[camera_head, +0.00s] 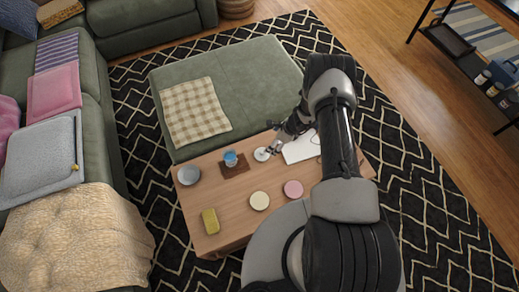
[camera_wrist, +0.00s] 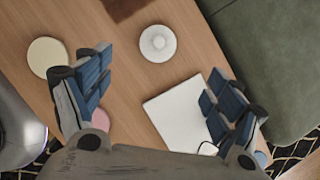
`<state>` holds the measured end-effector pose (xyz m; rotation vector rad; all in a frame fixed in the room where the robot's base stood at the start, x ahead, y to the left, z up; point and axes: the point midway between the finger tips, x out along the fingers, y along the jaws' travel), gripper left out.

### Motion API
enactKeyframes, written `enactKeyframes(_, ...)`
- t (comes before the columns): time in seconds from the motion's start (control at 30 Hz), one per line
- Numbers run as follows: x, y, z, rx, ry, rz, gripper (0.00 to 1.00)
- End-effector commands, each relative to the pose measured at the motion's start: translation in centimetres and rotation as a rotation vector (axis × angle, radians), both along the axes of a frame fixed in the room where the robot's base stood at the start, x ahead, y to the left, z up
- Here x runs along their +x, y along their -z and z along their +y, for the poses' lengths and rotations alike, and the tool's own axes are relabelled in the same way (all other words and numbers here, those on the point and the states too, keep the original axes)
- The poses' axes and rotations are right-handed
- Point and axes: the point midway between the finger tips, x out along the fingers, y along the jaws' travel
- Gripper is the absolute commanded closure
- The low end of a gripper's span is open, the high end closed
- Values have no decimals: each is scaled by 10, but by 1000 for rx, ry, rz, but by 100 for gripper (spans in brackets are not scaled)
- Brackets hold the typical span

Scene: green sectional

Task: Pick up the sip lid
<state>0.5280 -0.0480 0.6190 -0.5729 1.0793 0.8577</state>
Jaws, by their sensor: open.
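The sip lid looks to be the small white round piece with a raised centre (camera_wrist: 157,43), lying flat on the wooden table (camera_wrist: 185,62). In the head view this lid (camera_head: 262,154) sits between the cup on its brown square and the white flat item. My gripper (camera_wrist: 158,84) is open and empty, its blue-padded fingers spread wide. In the wrist view the lid lies beyond the fingertips, centred between them and not touched. In the head view my gripper (camera_head: 280,138) is above the table, close to the lid and partly hidden by my arm.
A white flat item (camera_wrist: 185,115) lies near the right finger. A cream disc (camera_head: 259,201), a pink disc (camera_head: 293,189), a yellow block (camera_head: 210,221), a grey round piece (camera_head: 188,175) and a blue cup (camera_head: 230,157) are also on the table. A green ottoman (camera_head: 245,85) adjoins it.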

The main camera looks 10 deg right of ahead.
Motion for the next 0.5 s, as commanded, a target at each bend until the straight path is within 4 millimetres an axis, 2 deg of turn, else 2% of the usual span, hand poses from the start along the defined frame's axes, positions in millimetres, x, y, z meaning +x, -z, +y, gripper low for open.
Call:
enactKeyframes(0.03,1,12,4,0,-3,1,15)
enactKeyframes(0.3,13,68,23,-1,-7,1,15)
enactKeyframes(0.5,21,99,33,0,-5,0,15)
